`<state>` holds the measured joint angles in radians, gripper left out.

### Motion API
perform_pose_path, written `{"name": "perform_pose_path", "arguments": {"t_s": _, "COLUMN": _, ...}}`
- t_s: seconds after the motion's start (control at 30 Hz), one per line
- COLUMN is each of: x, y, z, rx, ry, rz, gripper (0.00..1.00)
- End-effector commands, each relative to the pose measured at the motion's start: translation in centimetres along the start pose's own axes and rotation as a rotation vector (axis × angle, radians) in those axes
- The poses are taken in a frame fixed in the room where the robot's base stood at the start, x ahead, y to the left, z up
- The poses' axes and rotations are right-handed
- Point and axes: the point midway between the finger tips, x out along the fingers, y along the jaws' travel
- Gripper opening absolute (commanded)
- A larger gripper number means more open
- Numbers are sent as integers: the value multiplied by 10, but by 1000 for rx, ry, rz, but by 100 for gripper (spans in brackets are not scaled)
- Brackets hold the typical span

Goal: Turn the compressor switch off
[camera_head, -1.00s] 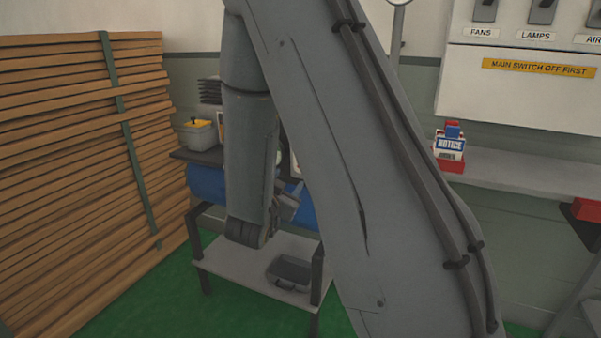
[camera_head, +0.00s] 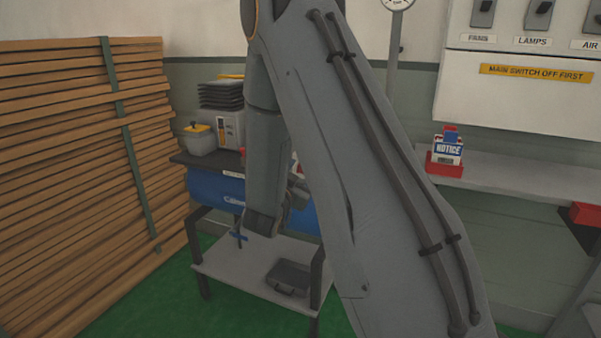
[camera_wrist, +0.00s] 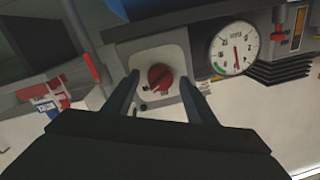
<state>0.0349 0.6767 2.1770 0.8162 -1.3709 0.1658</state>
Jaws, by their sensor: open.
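The compressor switch is a red rotary knob (camera_wrist: 160,77) on a pale plate (camera_wrist: 178,58) in the wrist view. A round dial gauge (camera_wrist: 234,49) sits to its right. My gripper (camera_wrist: 163,80) is open, with one finger on each side of the knob in the picture; whether either finger touches it I cannot tell. In the head view the blue compressor tank (camera_head: 213,190) shows on the bench, partly behind my arm. The knob and my gripper's fingertips are hidden there.
Stacked timber (camera_head: 70,180) fills the left. A shelf (camera_head: 520,180) with a NOTICE box (camera_head: 447,148) is at right, below a switch panel (camera_head: 530,70).

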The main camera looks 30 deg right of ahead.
Motion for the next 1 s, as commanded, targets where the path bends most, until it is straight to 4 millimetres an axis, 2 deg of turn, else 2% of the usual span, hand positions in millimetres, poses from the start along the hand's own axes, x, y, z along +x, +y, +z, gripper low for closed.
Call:
{"name": "perform_pose_path", "arguments": {"t_s": 0.17, "x": 0, "y": 0, "z": 0, "rx": 0, "ry": 0, "rz": 0, "gripper": 50}}
{"name": "perform_pose_path", "arguments": {"t_s": 0.4, "x": -1, "y": 0, "z": 0, "rx": 0, "ry": -1, "rz": 0, "gripper": 10}}
{"name": "perform_pose_path", "arguments": {"t_s": 0.73, "x": -1, "y": 0, "z": 0, "rx": -43, "ry": -4, "rz": 2, "gripper": 10}}
{"name": "perform_pose_path", "arguments": {"t_s": 1.0, "x": -2, "y": 0, "z": -2, "rx": -210, "ry": -17, "rz": 7, "gripper": 10}}
